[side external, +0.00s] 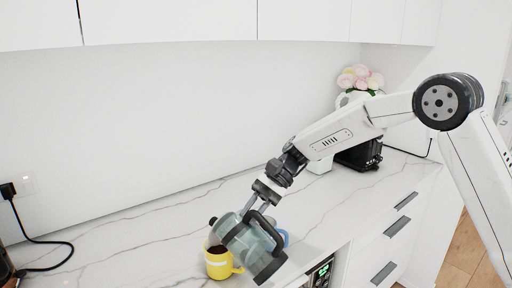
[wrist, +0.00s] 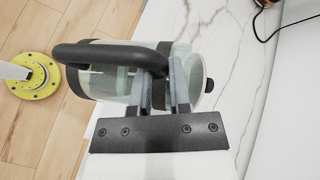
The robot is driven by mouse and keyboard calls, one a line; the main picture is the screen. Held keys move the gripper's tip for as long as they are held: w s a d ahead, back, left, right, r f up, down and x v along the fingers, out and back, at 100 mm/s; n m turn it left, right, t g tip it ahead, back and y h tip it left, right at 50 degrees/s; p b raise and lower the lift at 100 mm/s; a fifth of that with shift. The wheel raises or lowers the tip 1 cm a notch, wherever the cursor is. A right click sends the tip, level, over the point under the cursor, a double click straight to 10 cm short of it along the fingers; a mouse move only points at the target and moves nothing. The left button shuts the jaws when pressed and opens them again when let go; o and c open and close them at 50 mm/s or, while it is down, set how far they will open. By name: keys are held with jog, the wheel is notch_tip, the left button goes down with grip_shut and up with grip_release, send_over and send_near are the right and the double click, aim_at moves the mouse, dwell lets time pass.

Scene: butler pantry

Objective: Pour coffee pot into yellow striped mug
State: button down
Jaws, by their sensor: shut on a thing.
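The coffee pot (side external: 238,240) is a clear glass pot with a black handle, black base and dark knob. My gripper (side external: 258,205) is shut on it by the handle and holds it strongly tilted, with its knob end toward the yellow mug. The yellow striped mug (side external: 218,268) stands on the counter just below the pot's top end, with dark liquid in it. In the wrist view the coffee pot (wrist: 125,85) lies across the picture between the fingers (wrist: 163,85). The mug is not visible there. Whether liquid is flowing cannot be made out.
A blue object (side external: 283,238) is partly hidden behind the pot. A flower vase (side external: 355,95) and a black appliance (side external: 360,155) stand at the back right. A cord (side external: 45,242) lies at far left.

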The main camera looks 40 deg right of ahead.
jog(key=shift+s+d+f+n+t+y, duration=0.2)
jog(key=shift+s+f+n+t+y, duration=0.1)
jog(key=shift+s+f+n+t, duration=0.6)
jog(key=shift+r, duration=0.1)
jog(key=shift+r+n+t+y, duration=0.45)
jog(key=shift+n+t, duration=0.15)
jog(key=shift+t, duration=0.3)
jog(key=shift+r, duration=0.1)
jog(key=shift+r+n+t+y, duration=0.45)
jog(key=shift+n+t, duration=0.25)
jog(key=shift+n, duration=0.2)
